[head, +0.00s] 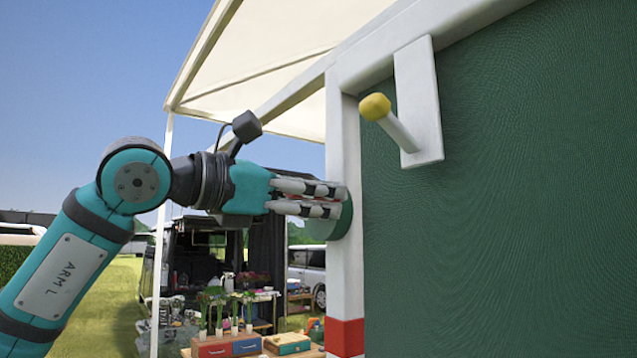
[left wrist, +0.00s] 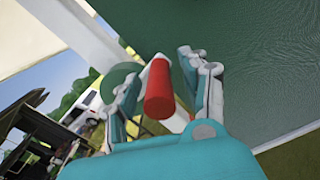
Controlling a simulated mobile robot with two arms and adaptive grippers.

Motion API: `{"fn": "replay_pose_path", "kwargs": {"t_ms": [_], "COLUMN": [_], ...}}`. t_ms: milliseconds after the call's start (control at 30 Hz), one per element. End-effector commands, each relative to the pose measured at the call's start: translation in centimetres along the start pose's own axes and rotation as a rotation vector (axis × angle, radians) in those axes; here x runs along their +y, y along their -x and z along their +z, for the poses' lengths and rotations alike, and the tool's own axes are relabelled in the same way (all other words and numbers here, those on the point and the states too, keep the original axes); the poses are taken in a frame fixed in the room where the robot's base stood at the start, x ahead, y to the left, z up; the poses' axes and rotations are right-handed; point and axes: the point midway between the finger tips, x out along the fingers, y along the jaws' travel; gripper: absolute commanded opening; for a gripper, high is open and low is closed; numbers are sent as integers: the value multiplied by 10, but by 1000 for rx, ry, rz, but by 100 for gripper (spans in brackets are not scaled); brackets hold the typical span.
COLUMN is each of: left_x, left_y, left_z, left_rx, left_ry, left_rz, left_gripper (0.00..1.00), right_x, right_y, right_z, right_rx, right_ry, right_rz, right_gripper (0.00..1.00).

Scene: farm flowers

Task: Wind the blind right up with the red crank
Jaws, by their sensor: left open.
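My left gripper (head: 338,201) reaches in from the left to the white post. Its fingers are open, one above the other, in front of a green disc (head: 345,222) on the post. In the left wrist view the red crank handle (left wrist: 159,92) stands between the two spread fingers of the gripper (left wrist: 163,72), with a visible gap on the right side. I cannot tell whether the left finger touches it.
A white lever plate (head: 418,90) with a yellow knob (head: 376,106) sticks out above and right of my gripper. The white post (head: 345,280) has a red band (head: 344,337). A stall table with flowers and drawers (head: 228,346) stands behind, below my arm.

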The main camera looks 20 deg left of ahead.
Motion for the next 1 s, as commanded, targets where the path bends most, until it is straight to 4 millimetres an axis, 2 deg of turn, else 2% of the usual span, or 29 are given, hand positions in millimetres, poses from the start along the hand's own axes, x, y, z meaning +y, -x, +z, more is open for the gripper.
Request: {"fn": "replay_pose_path", "kwargs": {"t_ms": [100,367,733,1000], "left_x": [0,0,0,0], "left_y": [-6,-8,-7,-7], "left_z": [0,0,0,0], "left_rx": [0,0,0,-1], "left_ry": [0,0,0,0], "left_rz": [0,0,1,1], "left_gripper": [46,46,0,0], "right_x": [0,-1,-3,-3], "right_y": [3,2,2,2], "right_z": [0,0,-1,-1], "right_rx": [0,0,1,1], "right_ry": [0,-1,-1,-1], "right_rz": [0,-2,-3,-3], "right_gripper": [39,39,39,39]}}
